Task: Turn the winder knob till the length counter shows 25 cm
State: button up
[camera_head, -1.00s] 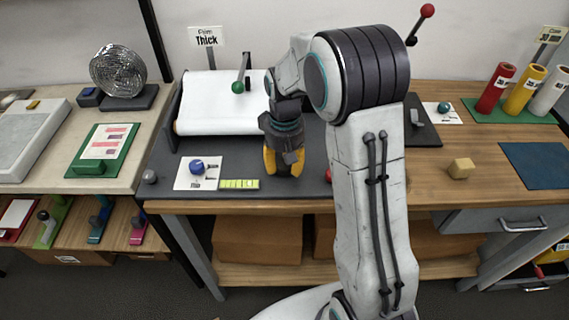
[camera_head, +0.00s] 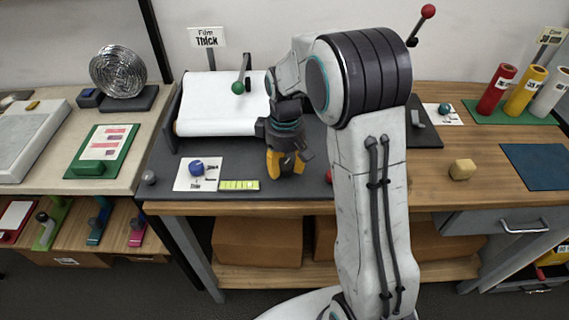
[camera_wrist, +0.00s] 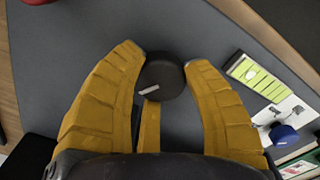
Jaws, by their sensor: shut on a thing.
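A yellow-green scale strip (camera_head: 239,185), which looks like the length counter, lies just left of the gripper. It also shows in the wrist view (camera_wrist: 262,79) with a white spot on it. I cannot read its value.
A blue knob on a white card (camera_head: 184,181) sits left of the strip.

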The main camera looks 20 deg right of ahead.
aim_at(286, 165)
jog(key=shift+s+f, duration=0.15)
jog(key=shift+s, duration=0.15)
jog(key=o, duration=1.2)
jog(key=shift+d, duration=0.1)
jog(key=shift+w, duration=0.1)
jog(key=shift+r, duration=0.2)
jog(key=shift+w+r, duration=0.1)
jog(key=shift+r, duration=0.5)
notch_tip(286, 165, up, 11)
jog(key=shift+f, duration=0.2)
